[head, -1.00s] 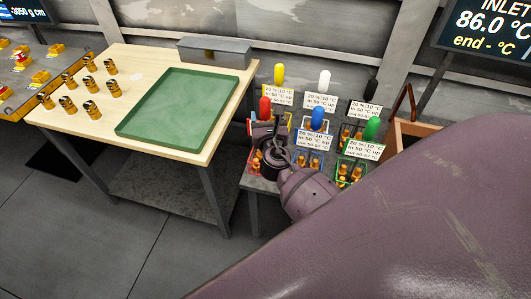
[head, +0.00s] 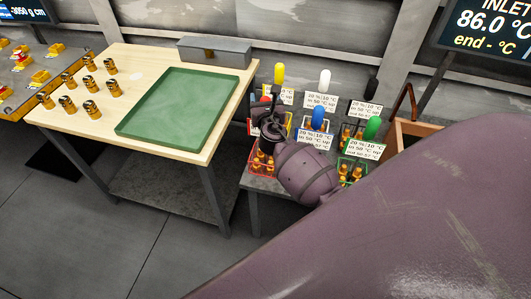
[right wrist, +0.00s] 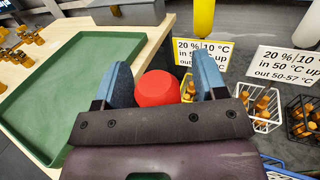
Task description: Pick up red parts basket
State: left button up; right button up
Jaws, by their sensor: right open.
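The red parts basket (head: 262,164) stands at the front left of the small grey stand, with orange-brown parts in it. Its red handle knob is mostly hidden in the head view by my right gripper (head: 268,122). In the right wrist view the red knob (right wrist: 157,88) shows between the two blue-grey fingers of my right gripper (right wrist: 163,78). The fingers are open, with a gap visible beside the knob on the right. The basket's body is hidden in that view. My left gripper is not in view.
Baskets with yellow (head: 279,73), white (head: 325,77), blue (head: 318,117) and green (head: 372,127) handles stand close by, with label cards. A wooden table (head: 118,125) with a green tray (head: 182,108) is at the left. A wooden box (head: 400,135) is at the right.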

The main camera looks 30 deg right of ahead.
jog(key=c, duration=0.7)
grip_shut()
jog(key=shift+r, duration=0.1)
jog(key=shift+r, duration=0.15)
jog(key=shift+r, duration=0.25)
notch_tip(320, 180, up, 19)
jog(key=p, duration=0.6)
jog(key=shift+r, duration=0.15)
